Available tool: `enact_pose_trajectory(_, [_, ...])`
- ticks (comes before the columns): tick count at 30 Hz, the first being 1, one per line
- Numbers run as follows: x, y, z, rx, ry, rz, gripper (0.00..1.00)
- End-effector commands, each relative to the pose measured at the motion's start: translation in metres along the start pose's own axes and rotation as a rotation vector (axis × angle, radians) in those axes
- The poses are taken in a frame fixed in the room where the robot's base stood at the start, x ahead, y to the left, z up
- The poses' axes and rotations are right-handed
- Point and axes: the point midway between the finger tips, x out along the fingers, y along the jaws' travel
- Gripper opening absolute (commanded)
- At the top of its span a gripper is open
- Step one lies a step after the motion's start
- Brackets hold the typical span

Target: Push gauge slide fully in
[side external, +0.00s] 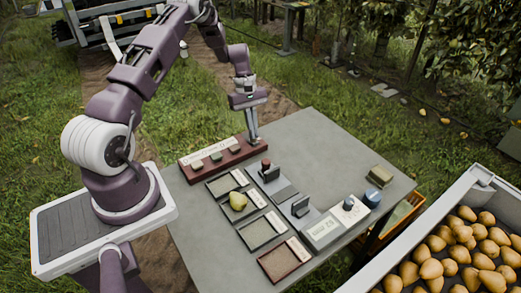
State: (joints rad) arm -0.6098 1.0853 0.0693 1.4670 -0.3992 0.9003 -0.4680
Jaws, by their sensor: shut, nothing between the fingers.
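My gripper (254,140) is shut and empty. It points down at the right end of the dark red rack (186,170), at the table's far side; whether it touches anything there is too small to tell. A grey fixture with a dark upright block and a red knob (266,164) stands just in front of my gripper, apart from it. A second grey fixture with a dark upright handle (300,206) stands nearer the camera. Either could hold the gauge slide; I cannot tell which, nor how far any slide is in.
Several shallow trays line the grey table (335,160); a yellow-green pear (238,201) lies in one. A boxy device with a display (323,231), a blue cylinder (372,197) and a brownish block (380,175) stand at right. The table's far right is clear.

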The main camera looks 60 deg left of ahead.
Motion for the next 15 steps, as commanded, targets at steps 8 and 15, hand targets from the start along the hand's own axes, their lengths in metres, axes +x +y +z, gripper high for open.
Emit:
enact_pose_trajectory(8, [0.049, 0.0, 0.014, 0.003, -0.001, -0.001, 0.0])
enact_pose_trajectory(15, [0.058, 0.0, 0.036, 0.002, 0.0, -0.001, 0.0])
